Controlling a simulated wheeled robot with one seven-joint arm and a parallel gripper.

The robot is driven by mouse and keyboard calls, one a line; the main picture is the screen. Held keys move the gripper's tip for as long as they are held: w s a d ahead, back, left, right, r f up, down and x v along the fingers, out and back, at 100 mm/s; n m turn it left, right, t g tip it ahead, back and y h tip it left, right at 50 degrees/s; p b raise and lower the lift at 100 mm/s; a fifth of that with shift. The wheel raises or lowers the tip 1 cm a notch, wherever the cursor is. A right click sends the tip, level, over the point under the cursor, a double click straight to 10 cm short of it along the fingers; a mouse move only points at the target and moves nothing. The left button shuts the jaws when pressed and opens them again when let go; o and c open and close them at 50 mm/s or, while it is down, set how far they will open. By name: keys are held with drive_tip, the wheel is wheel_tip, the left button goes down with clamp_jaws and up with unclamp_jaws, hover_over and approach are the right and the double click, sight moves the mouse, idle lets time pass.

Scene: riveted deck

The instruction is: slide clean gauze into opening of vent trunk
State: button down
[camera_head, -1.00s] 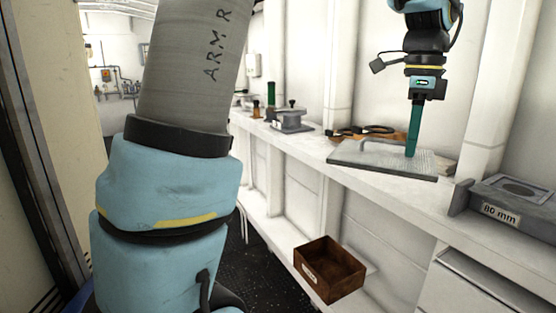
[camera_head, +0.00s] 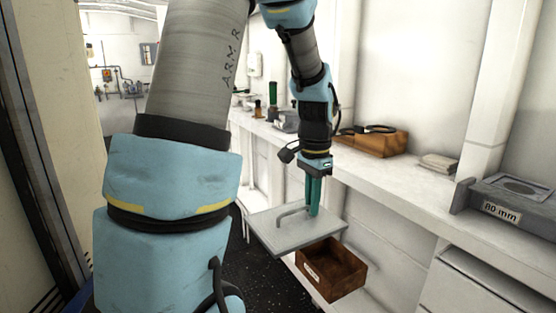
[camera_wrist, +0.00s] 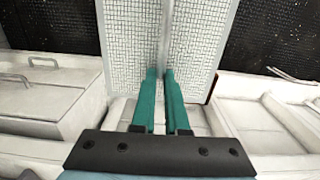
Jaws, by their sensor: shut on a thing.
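A flat pale-grey panel with a bar handle (camera_head: 268,232), fine mesh in the wrist view (camera_wrist: 208,35), looks like the gauze. Whether it is the clean one I cannot tell. My gripper (camera_head: 314,200) points down with its teal fingers shut on the panel's raised rib or handle; the fingertips also show in the wrist view (camera_wrist: 160,72). The panel hangs roughly level in front of the bench edge, partly over an open brown box in the head view. I cannot make out the vent trunk's opening for certain.
The brown box (camera_head: 345,277) sits low below the bench. On the bench (camera_head: 400,185) are a wooden box (camera_head: 387,144), a folded pale cloth (camera_head: 438,163) and a grey block marked 80 mm (camera_head: 515,198). The bench top between them is clear.

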drive_tip(key=w+a+f+n, duration=0.3)
drive_tip(key=a+f+n, duration=0.3)
drive_tip(key=a+f, duration=0.3)
drive_tip(key=w+a+f+n, duration=0.4)
drive_tip(key=a+f+n, duration=0.2)
drive_tip(key=a+f, duration=0.3)
drive_tip(key=shift+w, duration=0.25)
